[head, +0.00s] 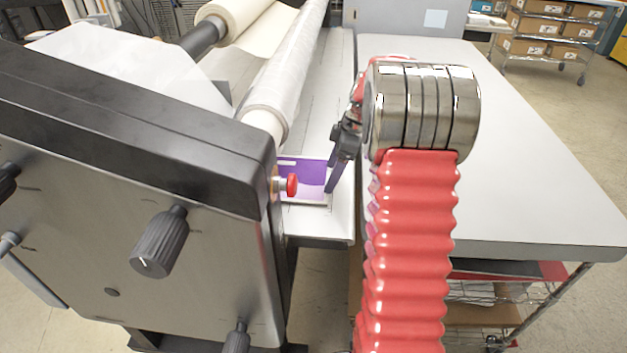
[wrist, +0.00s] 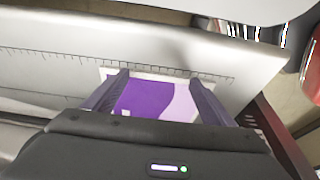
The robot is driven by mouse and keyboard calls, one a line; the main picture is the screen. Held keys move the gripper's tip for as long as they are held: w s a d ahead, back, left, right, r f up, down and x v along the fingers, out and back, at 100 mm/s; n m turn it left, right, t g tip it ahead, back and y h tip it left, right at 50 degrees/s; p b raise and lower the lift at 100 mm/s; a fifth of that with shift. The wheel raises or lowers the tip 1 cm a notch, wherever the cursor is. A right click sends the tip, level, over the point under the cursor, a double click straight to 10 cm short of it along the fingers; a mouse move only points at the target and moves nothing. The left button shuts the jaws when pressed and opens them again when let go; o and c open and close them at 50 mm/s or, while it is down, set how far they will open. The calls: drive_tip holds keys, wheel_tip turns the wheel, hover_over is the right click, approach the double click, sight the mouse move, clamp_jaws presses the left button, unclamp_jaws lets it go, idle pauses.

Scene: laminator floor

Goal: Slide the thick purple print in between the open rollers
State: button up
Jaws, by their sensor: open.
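The purple print (head: 313,172) lies flat on the grey feed table (head: 322,120) at the near end of the laminator, close to the red knob. In the wrist view the print (wrist: 147,98) shows purple and lilac with a pale border. My gripper (head: 331,190) is over the print's right side in the head view. In the wrist view my gripper (wrist: 159,76) is open, one finger on each side of the print's purple area. I cannot tell whether the fingers touch it. A clear-wrapped roller (head: 275,95) runs above the table; the roller gap is hidden.
The laminator's dark end housing (head: 130,130) with black knobs (head: 160,240) stands at the left. The red knob (head: 291,185) sticks out near the print. A pale side table (head: 520,150) at the right is largely clear. Shelves with boxes (head: 540,30) stand far back.

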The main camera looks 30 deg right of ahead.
drive_tip(key=shift+s+d+f, duration=0.1)
drive_tip(key=shift+s+d, duration=0.3)
drive_tip(key=shift+d, duration=0.1)
idle(0.7)
idle(0.3)
drive_tip(key=v, duration=0.6)
drive_tip(key=shift+r, duration=0.25)
idle(0.5)
drive_tip(key=shift+s+d, duration=0.1)
